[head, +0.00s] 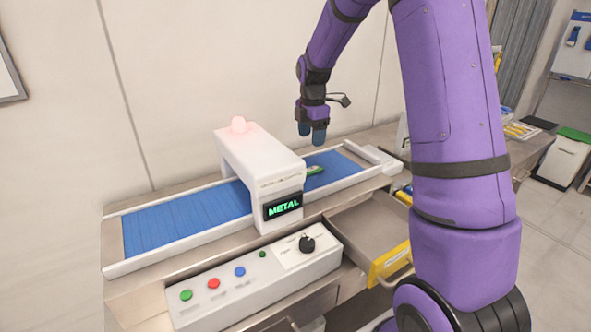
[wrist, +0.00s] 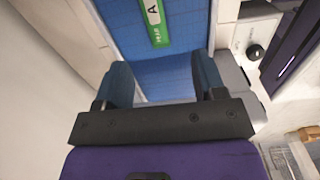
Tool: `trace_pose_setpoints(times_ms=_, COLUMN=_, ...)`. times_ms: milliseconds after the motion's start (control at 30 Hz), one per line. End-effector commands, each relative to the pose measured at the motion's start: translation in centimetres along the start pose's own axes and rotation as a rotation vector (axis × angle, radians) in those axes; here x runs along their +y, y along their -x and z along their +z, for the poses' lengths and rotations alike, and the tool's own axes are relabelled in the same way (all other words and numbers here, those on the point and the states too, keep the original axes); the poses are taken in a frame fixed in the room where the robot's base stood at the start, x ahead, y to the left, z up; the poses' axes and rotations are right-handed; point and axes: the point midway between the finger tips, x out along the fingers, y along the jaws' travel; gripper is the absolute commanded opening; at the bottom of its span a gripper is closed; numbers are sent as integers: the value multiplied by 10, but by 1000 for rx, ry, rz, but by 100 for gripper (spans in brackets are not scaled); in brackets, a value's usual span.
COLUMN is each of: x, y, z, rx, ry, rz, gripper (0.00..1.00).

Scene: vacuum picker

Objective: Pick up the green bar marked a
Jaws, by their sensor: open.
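The green bar (wrist: 153,22) lies on the blue conveyor belt in the wrist view, with a white label marked A on it. In the head view the green bar (head: 315,170) shows at the right exit of the white scanner arch, partly hidden. My gripper (wrist: 163,82) is open and empty, its two blue fingers spread apart. The bar lies ahead of the fingers, roughly in line with the gap between them. In the head view my gripper (head: 312,135) points down above the right part of the belt, apart from the bar.
The white scanner arch (head: 262,158) spans the belt (head: 190,218), its display reading METAL and a red lamp lit on top. A control panel (head: 255,287) with coloured buttons and a black knob is in front. An open drawer (head: 362,232) with a yellow front stands at right.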

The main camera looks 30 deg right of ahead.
Motion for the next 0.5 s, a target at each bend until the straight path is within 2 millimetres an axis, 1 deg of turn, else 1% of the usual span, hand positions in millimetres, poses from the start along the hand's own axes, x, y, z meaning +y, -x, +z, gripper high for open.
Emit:
trace_pose_setpoints(times_ms=167, x=4, y=-17, z=3, rx=1, ry=30, rz=-9, gripper=64)
trace_pose_setpoints(times_ms=400, x=4, y=-51, z=3, rx=2, ry=27, rz=-10, gripper=64)
trace_pose_setpoints(times_ms=500, x=4, y=-60, z=4, rx=1, ry=27, rz=-8, gripper=64)
